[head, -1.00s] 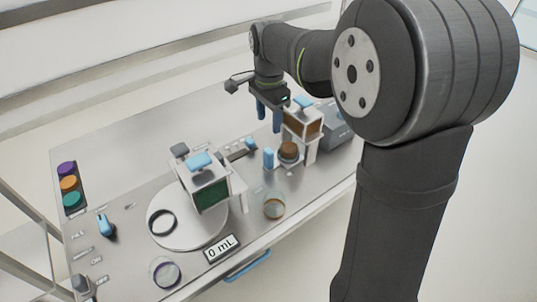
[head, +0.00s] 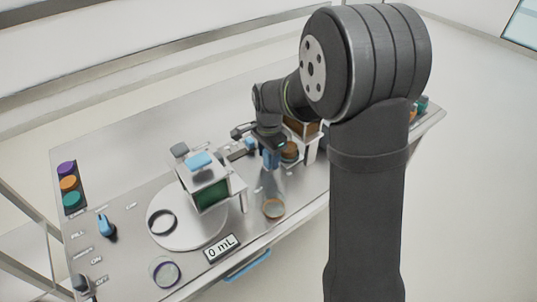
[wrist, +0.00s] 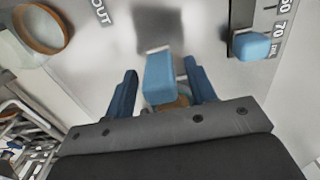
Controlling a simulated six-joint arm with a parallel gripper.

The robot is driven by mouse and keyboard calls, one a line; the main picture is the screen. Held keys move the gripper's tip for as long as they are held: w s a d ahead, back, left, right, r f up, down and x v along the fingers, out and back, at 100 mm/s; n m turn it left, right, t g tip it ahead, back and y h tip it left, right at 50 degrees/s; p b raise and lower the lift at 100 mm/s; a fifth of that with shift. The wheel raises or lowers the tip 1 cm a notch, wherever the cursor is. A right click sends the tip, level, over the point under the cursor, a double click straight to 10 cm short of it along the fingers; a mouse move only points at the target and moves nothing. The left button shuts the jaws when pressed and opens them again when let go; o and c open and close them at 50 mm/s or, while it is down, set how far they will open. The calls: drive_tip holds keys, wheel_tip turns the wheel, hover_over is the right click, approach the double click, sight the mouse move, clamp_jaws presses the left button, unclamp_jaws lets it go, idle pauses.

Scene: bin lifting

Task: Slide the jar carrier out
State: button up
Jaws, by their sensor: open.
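The jar carrier shows mainly as an upright blue handle (wrist: 158,80) in the wrist view, with part of a brown jar behind it. In the head view the brown jar (head: 290,151) stands under a white-framed dispenser with brown contents, partly hidden by my arm. My gripper (head: 270,160) is low over the bench beside the jar. In the wrist view its two blue fingers (wrist: 164,80) are open, one on each side of the handle, with visible gaps. The carrier's base is hidden.
A glass dish with an orange rim (head: 273,208) stands near the front edge; the "OUT" marking (wrist: 101,12) is near it. A blue slider knob (wrist: 251,46) sits on a numbered scale. A white dispenser with green contents (head: 211,195) stands left over a round plate (head: 188,235).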

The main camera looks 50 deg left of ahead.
clamp_jaws()
drive_tip(key=shift+s, duration=1.9)
unclamp_jaws()
wheel_tip(320, 180, up, 18)
drive_tip(key=shift+f, duration=0.25)
